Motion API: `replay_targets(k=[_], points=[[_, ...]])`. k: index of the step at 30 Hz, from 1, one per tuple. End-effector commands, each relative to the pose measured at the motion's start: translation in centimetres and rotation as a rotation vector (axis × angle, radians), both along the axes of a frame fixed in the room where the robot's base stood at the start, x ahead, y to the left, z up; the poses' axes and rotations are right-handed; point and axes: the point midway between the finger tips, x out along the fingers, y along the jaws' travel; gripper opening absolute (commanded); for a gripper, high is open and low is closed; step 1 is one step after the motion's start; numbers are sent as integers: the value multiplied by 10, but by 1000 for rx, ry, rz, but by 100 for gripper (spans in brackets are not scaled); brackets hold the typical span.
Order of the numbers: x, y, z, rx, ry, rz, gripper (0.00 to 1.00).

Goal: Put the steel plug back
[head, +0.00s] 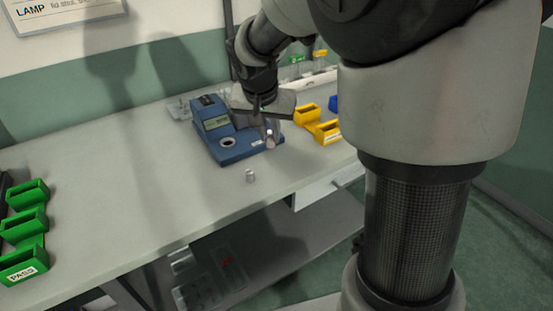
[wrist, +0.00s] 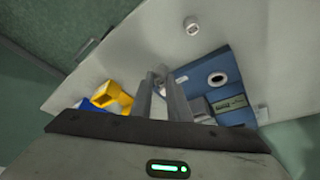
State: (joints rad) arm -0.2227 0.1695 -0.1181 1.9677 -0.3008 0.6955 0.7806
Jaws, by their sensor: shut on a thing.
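A small steel cylinder, which looks like the steel plug (head: 250,176), stands alone on the bench in front of the blue instrument (head: 246,149). It also shows in the wrist view (wrist: 193,28), away from my fingers. The instrument has a round, pale-rimmed opening (head: 227,142) with a dark centre, seen in the wrist view too (wrist: 217,79). My gripper (head: 268,127) is at the instrument's right front side, shut on a small pale, glassy thing (head: 270,141). In the wrist view my gripper's fingers (wrist: 160,79) hide most of that thing, so its shape is unclear.
Yellow bins (head: 325,130) and a blue bin (head: 333,103) stand right of the instrument. A rack with tubes (head: 312,76) is behind them. Green bins (head: 27,225) stand at the far left. The bench (head: 140,180) between is clear; its front edge is near the small cylinder.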

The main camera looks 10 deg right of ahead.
Motion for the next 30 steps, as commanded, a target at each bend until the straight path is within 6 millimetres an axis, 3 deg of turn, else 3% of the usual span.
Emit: replay_targets(k=[1, 7, 15, 29, 30], points=[[0, 0, -11, -1, 1, 1, 0], [0, 0, -31, -2, 2, 0, 0], [0, 0, -72, -1, 2, -1, 0], [1, 0, -80, 0, -1, -2, 0], [1, -1, -78, 0, -1, -2, 20]])
